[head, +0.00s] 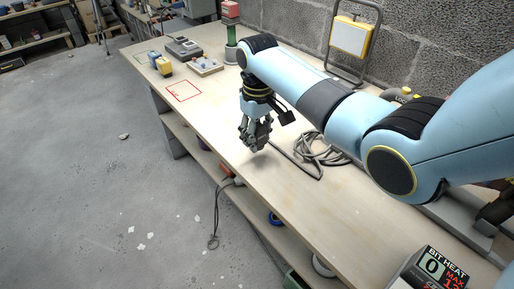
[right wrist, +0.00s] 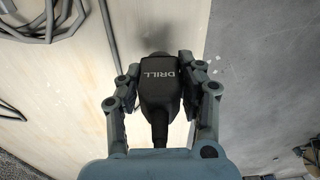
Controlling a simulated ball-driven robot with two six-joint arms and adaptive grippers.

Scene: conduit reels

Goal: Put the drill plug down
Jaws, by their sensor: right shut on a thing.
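My right gripper (head: 255,138) is over the workbench (head: 217,118), near its front edge, pointing down. In the right wrist view its fingers (right wrist: 160,76) are shut on the black drill plug (right wrist: 158,92), marked "DRILL", one finger on each side. The plug's cord runs back toward my wrist. A soft dark shadow lies on the wood just beyond the plug; whether the plug touches the bench I cannot tell. In the head view the plug is hidden by the fingers. My left gripper is out of view.
A coil of grey cable (head: 322,153) lies on the bench right of the gripper. A red outlined square (head: 183,91) is marked farther back, with bare wood around it. A "BIT HEAT" device (head: 430,272) is at the front right.

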